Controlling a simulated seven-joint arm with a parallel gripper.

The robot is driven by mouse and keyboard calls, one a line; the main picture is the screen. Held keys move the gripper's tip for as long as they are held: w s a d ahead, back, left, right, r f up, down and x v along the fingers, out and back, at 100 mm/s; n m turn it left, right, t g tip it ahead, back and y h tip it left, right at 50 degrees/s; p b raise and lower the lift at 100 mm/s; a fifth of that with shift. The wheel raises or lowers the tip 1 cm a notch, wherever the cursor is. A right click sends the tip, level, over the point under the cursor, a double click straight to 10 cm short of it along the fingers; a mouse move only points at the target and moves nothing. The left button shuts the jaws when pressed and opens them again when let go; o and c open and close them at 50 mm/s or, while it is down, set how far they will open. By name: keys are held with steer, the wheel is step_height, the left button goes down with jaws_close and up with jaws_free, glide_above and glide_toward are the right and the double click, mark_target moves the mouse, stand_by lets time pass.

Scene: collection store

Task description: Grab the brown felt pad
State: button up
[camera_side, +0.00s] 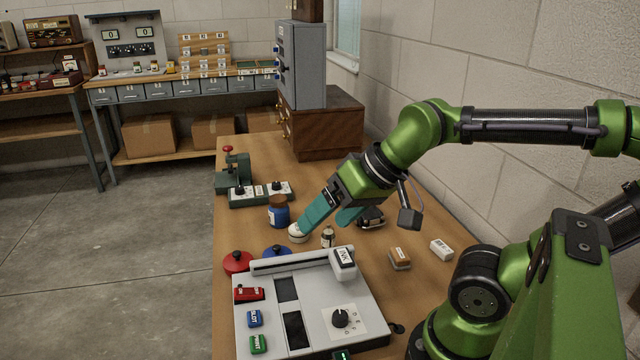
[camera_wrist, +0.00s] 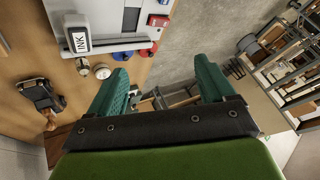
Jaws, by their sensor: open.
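My gripper (camera_side: 324,221) has two teal fingers, spread apart, pointing down and left above the table. It is left of and beyond the brown block, clear of it. In the wrist view my gripper (camera_wrist: 162,70) is open, with nothing held between the fingers.
A white block (camera_side: 441,249) lies right of the brown one. A white-topped round item (camera_side: 298,233) is by one fingertip. A blue jar (camera_side: 278,213), small bottle (camera_side: 328,237) and dark item (camera_side: 370,217) stand nearby. The grey machine (camera_side: 312,310) with an INK block (camera_side: 343,263) fills the front.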

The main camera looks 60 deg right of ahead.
steer(key=shift+o, duration=1)
